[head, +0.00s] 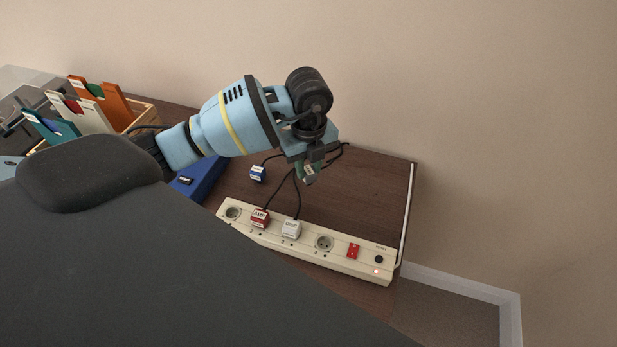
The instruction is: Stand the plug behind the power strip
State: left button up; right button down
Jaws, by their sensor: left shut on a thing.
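The long cream power strip (340,265) lies on the dark wooden table. A red plug (260,217) and a white plug (291,228) sit in its two middle sockets; the two outer sockets are empty. A blue plug (258,174) stands on the table behind the strip, with a black cord. My left gripper (309,172) is behind and above the strip, right of the blue plug. It is shut on a small plug, mostly hidden by the fingers; a bit of green shows between them. Whether this plug touches the table I cannot tell. My right gripper is not in view.
Black cords run over the table behind the strip. A blue case (199,180) lies left of the blue plug. A wooden rack (143,112) with coloured pieces stands farther left. Bare tabletop (375,185) lies right of the gripper, up to the table's right edge by the wall.

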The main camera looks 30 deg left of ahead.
aim_at(308, 180)
pick_arm(q)
jog(key=shift+f, duration=2.3)
jog(key=shift+f, duration=0.1)
jog(key=shift+f, duration=0.1)
jog(key=o, duration=1)
notch_tip(308, 180, up, 12)
jog(key=shift+r+p, duration=0.2)
jog(key=shift+p, duration=0.15)
